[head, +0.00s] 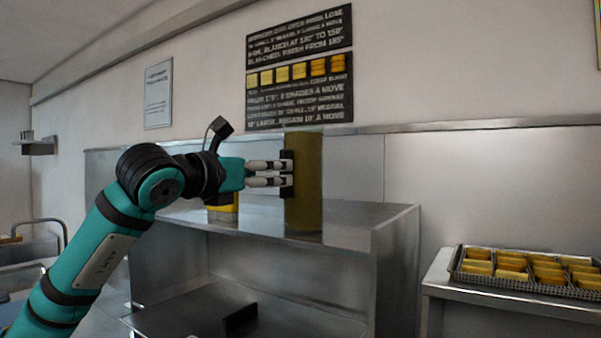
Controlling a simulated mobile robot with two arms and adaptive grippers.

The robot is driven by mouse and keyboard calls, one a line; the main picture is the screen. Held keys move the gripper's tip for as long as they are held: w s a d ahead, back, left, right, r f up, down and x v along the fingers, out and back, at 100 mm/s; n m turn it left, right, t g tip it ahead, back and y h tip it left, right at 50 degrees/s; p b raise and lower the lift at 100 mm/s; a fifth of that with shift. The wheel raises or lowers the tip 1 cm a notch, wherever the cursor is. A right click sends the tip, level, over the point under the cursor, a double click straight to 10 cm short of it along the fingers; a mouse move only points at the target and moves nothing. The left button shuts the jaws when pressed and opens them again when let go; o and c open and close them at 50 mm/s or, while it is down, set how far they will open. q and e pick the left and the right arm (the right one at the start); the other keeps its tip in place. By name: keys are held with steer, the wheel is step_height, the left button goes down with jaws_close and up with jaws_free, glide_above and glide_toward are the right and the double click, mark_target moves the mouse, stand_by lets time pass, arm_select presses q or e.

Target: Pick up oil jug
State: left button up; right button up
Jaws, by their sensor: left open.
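A tall olive-yellow cylinder, which I take to be the oil jug (306,185), stands upright on the steel shelf top (350,236). A dark upright piece shows at its left side, at my fingertips; I cannot tell if it is a handle or finger pads. My left gripper (284,174) reaches in from the left, with its pale fingers level and pointing at the jug's upper half. It is open, and its tips are at or very near the jug's left side; contact is unclear. My right gripper is out of view.
A yellow object (224,213) stands on the shelf, partly hidden behind my left arm. A wire tray (475,274) of yellow-brown pieces lies on a steel counter at right. Below the shelf top is an open lower shelf (185,318). A wall stands behind.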

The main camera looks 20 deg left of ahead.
mark_target(299, 177)
arm_select(q)
steer(key=w+p, duration=0.2)
steer(key=w, duration=0.2)
steer(key=w+p, duration=0.2)
steer(key=w, duration=0.1)
steer(key=shift+w+d+r, duration=0.15)
steer(key=shift+w+r, duration=0.05)
steer(key=shift+w, duration=0.15)
steer(key=shift+w+f, duration=0.15)
steer(key=shift+w, duration=0.1)
steer(key=shift+s, duration=0.2)
jaws_close()
